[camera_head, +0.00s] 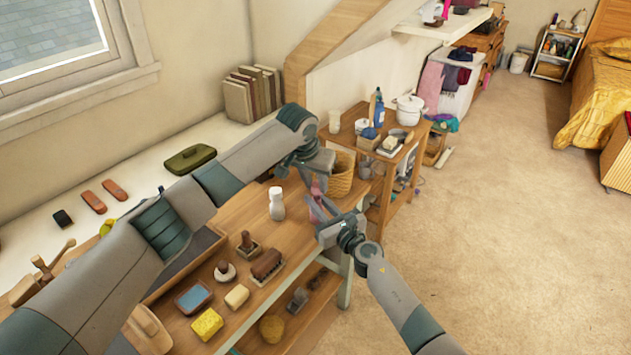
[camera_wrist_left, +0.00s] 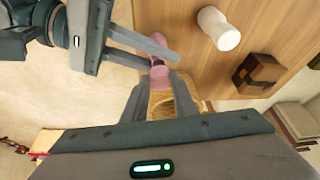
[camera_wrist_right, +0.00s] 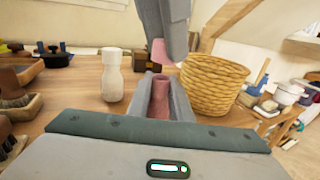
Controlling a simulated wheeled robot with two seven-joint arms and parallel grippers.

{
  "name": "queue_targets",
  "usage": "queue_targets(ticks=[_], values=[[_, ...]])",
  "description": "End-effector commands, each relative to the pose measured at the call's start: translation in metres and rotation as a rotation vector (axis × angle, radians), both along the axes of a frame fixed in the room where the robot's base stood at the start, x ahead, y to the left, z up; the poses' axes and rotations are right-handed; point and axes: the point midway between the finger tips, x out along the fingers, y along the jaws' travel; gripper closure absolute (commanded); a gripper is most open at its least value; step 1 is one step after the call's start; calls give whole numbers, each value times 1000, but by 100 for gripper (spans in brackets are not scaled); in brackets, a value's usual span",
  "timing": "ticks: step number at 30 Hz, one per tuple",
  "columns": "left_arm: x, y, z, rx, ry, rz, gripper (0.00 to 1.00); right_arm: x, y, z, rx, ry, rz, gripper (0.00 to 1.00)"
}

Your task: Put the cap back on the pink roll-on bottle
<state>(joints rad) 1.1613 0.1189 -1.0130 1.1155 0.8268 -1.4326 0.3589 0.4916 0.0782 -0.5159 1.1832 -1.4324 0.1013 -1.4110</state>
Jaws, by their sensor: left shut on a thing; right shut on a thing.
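My left gripper (camera_head: 317,180) is shut on the pink cap (camera_wrist_right: 159,52), which shows below its fingers in the right wrist view. The cap also shows in the left wrist view (camera_wrist_left: 160,77). My right gripper (camera_head: 320,211) is shut on the pink roll-on bottle (camera_wrist_right: 160,98), which stands roughly upright between its fingers. The bottle also shows in the left wrist view (camera_wrist_left: 152,44). The cap is above the bottle's top and close to it. In the right wrist view a small gap seems to lie between them. The fingers hide parts of both.
A white bottle (camera_head: 276,203) stands on the wooden table beside the grippers. A wicker basket (camera_head: 341,174) is close behind them. Brushes, a yellow sponge (camera_head: 207,324) and a blue tin (camera_head: 193,297) lie nearer. Open floor is at the right.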

Motion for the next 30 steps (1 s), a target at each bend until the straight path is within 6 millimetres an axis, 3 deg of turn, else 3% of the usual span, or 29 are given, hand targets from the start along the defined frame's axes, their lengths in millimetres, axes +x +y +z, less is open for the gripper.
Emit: queue_targets(ticks=[30], values=[[0,0,-18,-3,-1,-1,95,0,-1,-2,-2,3,-1,100]])
